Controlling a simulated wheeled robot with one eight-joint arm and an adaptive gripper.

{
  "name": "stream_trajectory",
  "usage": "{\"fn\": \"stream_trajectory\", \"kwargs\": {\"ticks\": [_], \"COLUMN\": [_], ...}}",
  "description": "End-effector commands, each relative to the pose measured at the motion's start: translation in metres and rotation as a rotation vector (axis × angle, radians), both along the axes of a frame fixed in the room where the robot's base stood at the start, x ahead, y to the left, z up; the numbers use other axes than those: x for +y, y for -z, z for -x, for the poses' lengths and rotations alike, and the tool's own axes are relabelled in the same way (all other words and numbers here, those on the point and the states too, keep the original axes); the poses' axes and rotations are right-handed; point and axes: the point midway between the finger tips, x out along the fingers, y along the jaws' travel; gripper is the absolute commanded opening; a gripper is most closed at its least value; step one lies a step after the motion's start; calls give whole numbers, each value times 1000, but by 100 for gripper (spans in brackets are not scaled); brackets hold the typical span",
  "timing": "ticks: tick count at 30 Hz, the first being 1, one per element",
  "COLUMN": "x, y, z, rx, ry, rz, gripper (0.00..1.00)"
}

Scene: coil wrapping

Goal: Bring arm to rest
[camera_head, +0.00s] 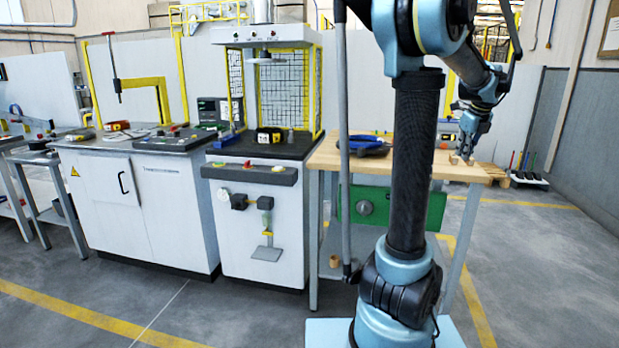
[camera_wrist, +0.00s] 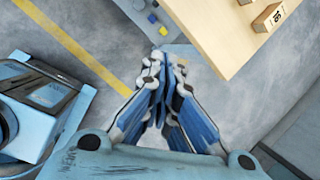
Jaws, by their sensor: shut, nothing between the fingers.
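My arm stands on its light blue base in the head view, its dark column upright and its upper links bent over to the right. My gripper (camera_head: 466,152) hangs at the right end of the wooden table (camera_head: 455,170), pointing down. In the wrist view my gripper (camera_wrist: 165,88) is shut and empty, its fingertips close together. Below it are the grey floor and a corner of the wooden table (camera_wrist: 205,35). In the head view I cannot tell how far the fingertips are from the table edge.
A blue-handled tool (camera_head: 365,147) lies on the table. A wooden block marked with a number (camera_wrist: 268,17) sits at its edge. A press station (camera_head: 262,145) and a white workbench (camera_head: 150,190) stand to the left. A low rack (camera_head: 528,178) stands at the right. The floor in front is clear.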

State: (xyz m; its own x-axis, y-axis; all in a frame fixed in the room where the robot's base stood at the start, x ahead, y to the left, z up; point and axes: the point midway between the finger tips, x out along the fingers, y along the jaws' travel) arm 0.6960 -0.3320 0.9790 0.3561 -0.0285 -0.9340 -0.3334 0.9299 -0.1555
Motion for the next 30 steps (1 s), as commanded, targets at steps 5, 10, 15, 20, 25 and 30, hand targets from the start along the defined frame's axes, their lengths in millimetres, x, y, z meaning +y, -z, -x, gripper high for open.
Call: {"fn": "stream_trajectory", "kwargs": {"ticks": [5, 10, 15, 20, 25, 30], "x": [72, 138, 195, 240, 278, 306], "y": [13, 31, 55, 82, 115, 152], "z": [18, 47, 81, 119, 161, 203], "rx": [31, 58, 78, 91, 99, 97], "ry": [-324, -687, -1048, -1389, -1753, -2116], "rz": [98, 205, 312, 409, 510, 611], "gripper": [0, 0, 0, 0, 0, 0]}}
